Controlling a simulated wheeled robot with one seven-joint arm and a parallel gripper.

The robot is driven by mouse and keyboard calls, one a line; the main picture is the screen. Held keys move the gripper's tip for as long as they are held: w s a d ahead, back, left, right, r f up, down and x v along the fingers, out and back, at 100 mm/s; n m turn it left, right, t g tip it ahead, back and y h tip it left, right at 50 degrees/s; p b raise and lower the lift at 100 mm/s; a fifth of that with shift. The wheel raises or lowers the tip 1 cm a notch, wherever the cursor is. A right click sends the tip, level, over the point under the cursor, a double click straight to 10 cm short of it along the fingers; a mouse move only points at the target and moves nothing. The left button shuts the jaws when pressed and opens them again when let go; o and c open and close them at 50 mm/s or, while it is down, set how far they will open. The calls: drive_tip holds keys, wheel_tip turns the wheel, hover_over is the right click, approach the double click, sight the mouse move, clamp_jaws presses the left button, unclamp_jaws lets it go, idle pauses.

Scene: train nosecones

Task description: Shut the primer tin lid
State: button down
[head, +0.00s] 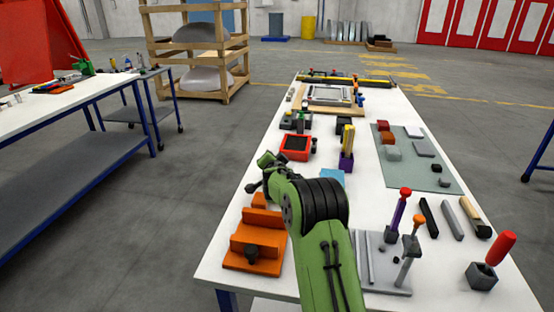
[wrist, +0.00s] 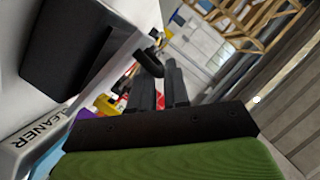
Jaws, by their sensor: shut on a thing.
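My gripper (wrist: 165,85) shows in the wrist view with its two dark fingers close together. It is shut on a small dark rounded piece (wrist: 150,64) by the fingertips; I cannot tell what that piece belongs to. In the head view my green arm reaches over the near half of the table and the fingertips cannot be made out. I cannot identify the primer tin or its lid for sure in either view. A large dark slab (wrist: 75,45) fills the upper left of the wrist view, beside the fingers.
A white surface marked CLEANER (wrist: 45,132) lies at the wrist view's lower left. On the white table (head: 225,262) are an orange fixture (head: 257,240), a red box with a dark top (head: 296,147), a purple holder (head: 346,161) and a grey stand with tools (head: 385,277).

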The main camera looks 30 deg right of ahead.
drive_tip(key=shift+w+a+f+n+g, duration=0.3)
drive_tip(key=shift+a+f+n, duration=0.2)
drive_tip(key=shift+f+n, duration=0.15)
drive_tip(key=c, duration=1.2)
unclamp_jaws()
drive_tip(key=shift+s, duration=0.15)
drive_tip(key=v, duration=1.5)
drive_tip(key=shift+a, duration=0.35)
drive_tip(key=shift+s, duration=0.1)
